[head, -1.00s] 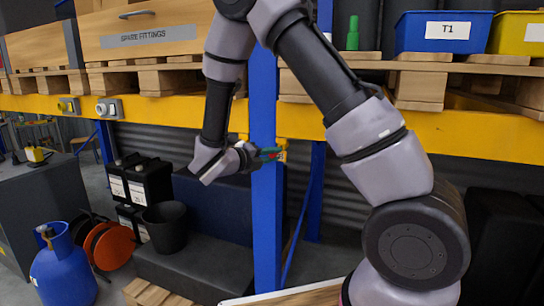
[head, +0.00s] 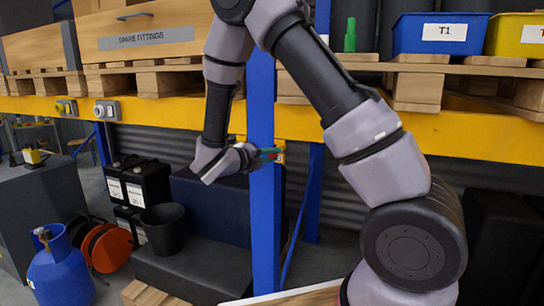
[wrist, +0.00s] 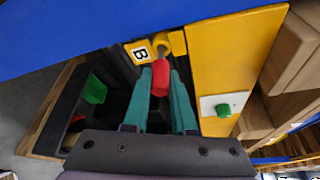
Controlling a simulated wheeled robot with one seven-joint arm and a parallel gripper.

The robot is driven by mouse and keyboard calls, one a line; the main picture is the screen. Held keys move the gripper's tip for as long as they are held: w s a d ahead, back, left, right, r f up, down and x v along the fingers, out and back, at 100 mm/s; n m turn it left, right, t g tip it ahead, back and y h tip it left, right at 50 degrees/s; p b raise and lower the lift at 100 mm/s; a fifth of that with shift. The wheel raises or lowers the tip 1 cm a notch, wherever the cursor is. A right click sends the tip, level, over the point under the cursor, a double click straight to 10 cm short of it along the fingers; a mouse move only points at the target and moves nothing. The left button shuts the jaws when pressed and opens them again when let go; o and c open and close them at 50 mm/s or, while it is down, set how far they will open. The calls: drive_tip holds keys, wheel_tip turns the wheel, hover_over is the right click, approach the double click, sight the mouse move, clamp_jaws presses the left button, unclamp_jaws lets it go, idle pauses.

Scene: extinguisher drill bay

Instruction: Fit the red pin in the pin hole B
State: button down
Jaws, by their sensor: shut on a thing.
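The red pin (wrist: 160,78) is between the teal fingers of my gripper (wrist: 160,72) in the wrist view, and the gripper is shut on it. The pin's far end points toward a yellow fitting (wrist: 177,43) beside a white label marked B (wrist: 141,51). The opening of pin hole B is not clearly visible, and I cannot tell whether the pin's tip touches the fitting.
A white plate with a green knob (wrist: 223,110) sits on the yellow beam (wrist: 212,60) right of the pin. A green object (wrist: 95,90) lies left. Below the arm stand a black bucket (head: 163,230) and a blue cylinder (head: 60,272). Blue bin T1 (head: 442,33) is on the shelf.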

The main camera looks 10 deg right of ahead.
drive_tip(key=shift+w+d, duration=0.9)
drive_tip(key=shift+w, duration=0.3)
idle(1.2)
drive_tip(key=c, duration=0.7)
unclamp_jaws()
drive_tip(key=shift+o, duration=0.2)
drive_tip(key=v, duration=0.9)
idle(0.4)
